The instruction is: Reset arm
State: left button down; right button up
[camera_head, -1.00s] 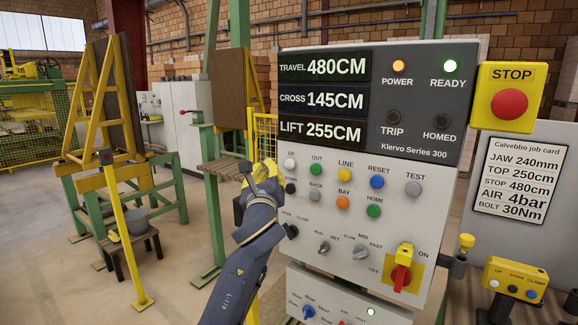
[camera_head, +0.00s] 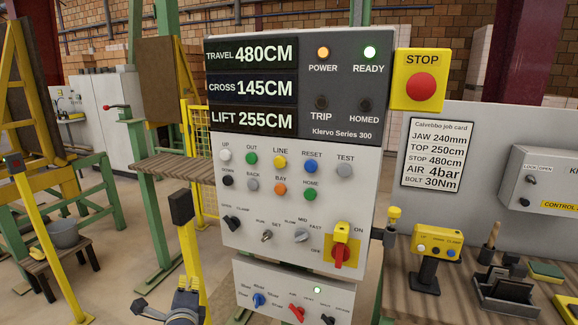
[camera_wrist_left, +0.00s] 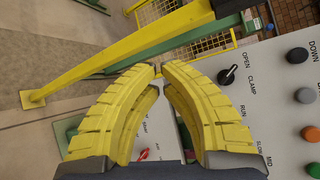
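My left gripper (camera_head: 186,300) shows at the bottom edge of the head view, low and to the left of the grey control panel (camera_head: 300,205). Most of its arm is out of frame. In the left wrist view its two yellow fingers (camera_wrist_left: 158,72) curve in and meet at the tips, with nothing between them. The panel face lies behind and to the right of them, apart from the fingers. My right gripper is not in view.
A yellow STOP box (camera_head: 420,80) juts out at the panel's upper right. A bench (camera_head: 470,295) with a small button box (camera_head: 435,250) stands on the right. A yellow post with a black head (camera_head: 181,207) stands left of the panel. A stool (camera_head: 65,262) holds a bucket.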

pick_arm(q)
jog(key=s+a+f+n+g, duration=0.2)
jog(key=s+f+n, duration=0.2)
jog(key=s+f, duration=0.5)
jog(key=s+a+f+n+g, duration=0.1)
jog(key=s+f+n+g, duration=0.3)
jog(key=s, duration=0.8)
jog(key=s+a+f+n+g, duration=0.15)
jog(key=s+f+n, duration=0.25)
jog(key=s+f, duration=0.55)
jog(key=s+d+f+g+h, duration=0.1)
jog(key=s+d+f+h, duration=0.15)
jog(key=f, duration=1.25)
jog(key=s+d+f+g+h, duration=0.1)
jog(key=d+f+g, duration=0.15)
jog(key=f, duration=1.25)
jog(key=s+f+n+g+h, duration=0.1)
jog(key=s+f+n+g, duration=0.1)
jog(key=s+f, duration=1.8)
jog(key=shift+s+d+f+n, duration=0.15)
jog(key=shift+s+d+n, duration=0.35)
jog(key=shift+s, duration=0.7)
